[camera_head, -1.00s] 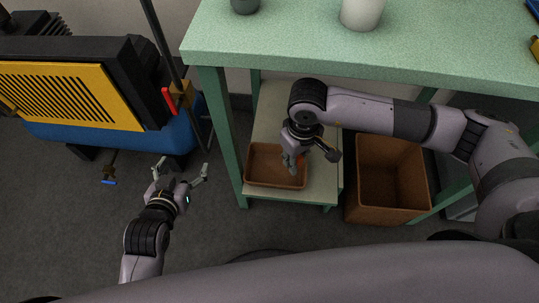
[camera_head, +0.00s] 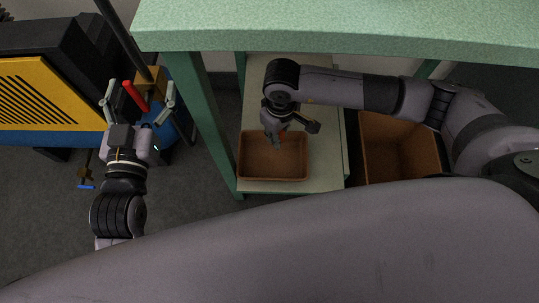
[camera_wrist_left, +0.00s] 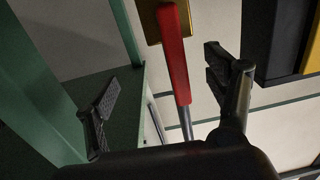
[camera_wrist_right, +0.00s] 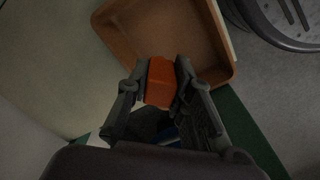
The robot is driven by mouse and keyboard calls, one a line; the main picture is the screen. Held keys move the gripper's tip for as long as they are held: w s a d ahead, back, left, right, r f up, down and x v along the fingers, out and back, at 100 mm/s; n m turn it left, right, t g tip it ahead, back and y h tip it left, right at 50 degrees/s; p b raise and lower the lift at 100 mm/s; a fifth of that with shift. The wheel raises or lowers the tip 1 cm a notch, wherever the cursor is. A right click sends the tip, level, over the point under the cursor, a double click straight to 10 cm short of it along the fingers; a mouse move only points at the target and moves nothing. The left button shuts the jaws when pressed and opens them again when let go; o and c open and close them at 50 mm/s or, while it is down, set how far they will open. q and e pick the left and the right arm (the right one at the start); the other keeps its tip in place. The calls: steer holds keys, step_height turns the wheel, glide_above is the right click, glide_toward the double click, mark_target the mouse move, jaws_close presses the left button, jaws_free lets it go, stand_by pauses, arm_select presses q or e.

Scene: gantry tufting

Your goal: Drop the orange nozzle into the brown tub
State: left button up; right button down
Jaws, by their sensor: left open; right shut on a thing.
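The orange nozzle (camera_wrist_right: 160,82) shows in the right wrist view between the fingers of my right gripper (camera_wrist_right: 160,75), which is shut on it. The shallow brown tub (camera_head: 288,165) stands on the low shelf under the green table. In the head view my right gripper (camera_head: 275,142) points down over this tub's back left part, and the nozzle is not clearly visible there. The tub also shows in the right wrist view (camera_wrist_right: 205,40), beyond the nozzle. My left gripper (camera_head: 140,98) is open and empty, with a red handle between its spread fingers.
A deeper brown bin (camera_head: 400,155) stands right of the shelf (camera_head: 325,165). The red handle (camera_wrist_left: 174,55) belongs to a fixture beside the yellow and black machine (camera_head: 35,95). The green table (camera_head: 330,28) and its leg border the shelf.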

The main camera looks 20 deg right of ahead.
step_height(320, 180, down, 3)
steer(key=shift+r+b, duration=0.15)
steer(key=shift+b, duration=0.45)
arm_select(q)
step_height(320, 180, up, 7)
steer(key=s+t+h, duration=0.1)
steer(key=t, duration=0.3)
steer(key=shift+d+h, duration=0.35)
steer(key=shift+h, duration=0.05)
arm_select(e)
steer(key=shift+f, duration=0.2)
arm_select(q)
steer(key=shift+f, duration=0.1)
arm_select(e)
steer(key=c, duration=1.3)
jaws_free()
steer(key=shift+c, duration=0.2)
step_height(320, 180, up, 12)
steer(key=shift+r, duration=0.1)
